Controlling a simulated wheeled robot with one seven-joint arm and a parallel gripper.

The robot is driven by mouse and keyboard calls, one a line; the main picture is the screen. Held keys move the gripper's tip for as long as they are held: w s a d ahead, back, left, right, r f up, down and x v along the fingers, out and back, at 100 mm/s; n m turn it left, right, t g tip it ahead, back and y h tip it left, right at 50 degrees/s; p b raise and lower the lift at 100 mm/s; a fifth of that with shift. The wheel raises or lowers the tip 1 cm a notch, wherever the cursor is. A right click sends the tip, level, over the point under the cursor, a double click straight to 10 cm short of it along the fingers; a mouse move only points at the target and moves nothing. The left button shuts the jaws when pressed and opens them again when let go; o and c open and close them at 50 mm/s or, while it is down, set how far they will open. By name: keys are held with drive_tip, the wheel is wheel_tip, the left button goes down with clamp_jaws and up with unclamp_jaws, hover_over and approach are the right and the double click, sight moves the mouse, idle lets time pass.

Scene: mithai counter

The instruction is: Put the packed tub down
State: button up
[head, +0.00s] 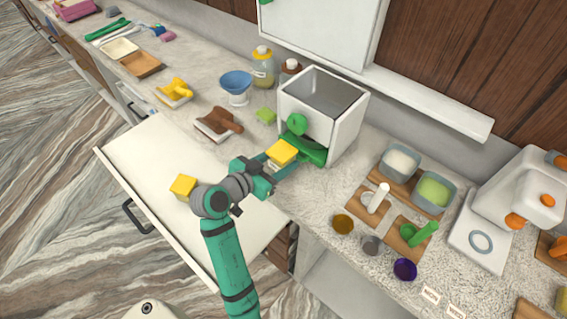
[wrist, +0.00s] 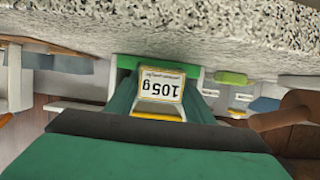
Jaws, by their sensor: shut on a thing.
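My gripper (head: 279,160) is shut on a small tub with a yellow lid (head: 284,150). I cannot tell whether the tub touches the spout or the counter. The tub's underside is hidden.
A second yellow-topped tub (head: 183,187) sits on the pulled-out white drawer surface (head: 150,160), left of my arm. Small cups (head: 343,223) are at the right.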

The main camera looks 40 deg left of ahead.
drive_tip(key=shift+a+f, duration=0.15)
drive_tip(key=shift+f, duration=0.6)
drive_tip(key=shift+d+f, duration=0.2)
drive_tip(key=shift+f, duration=0.05)
drive_tip(key=shift+s, duration=0.15)
drive_tip(key=shift+f, duration=0.1)
drive_tip(key=o, duration=1)
drive_tip(key=shift+a, duration=0.1)
drive_tip(key=shift+o, duration=0.8)
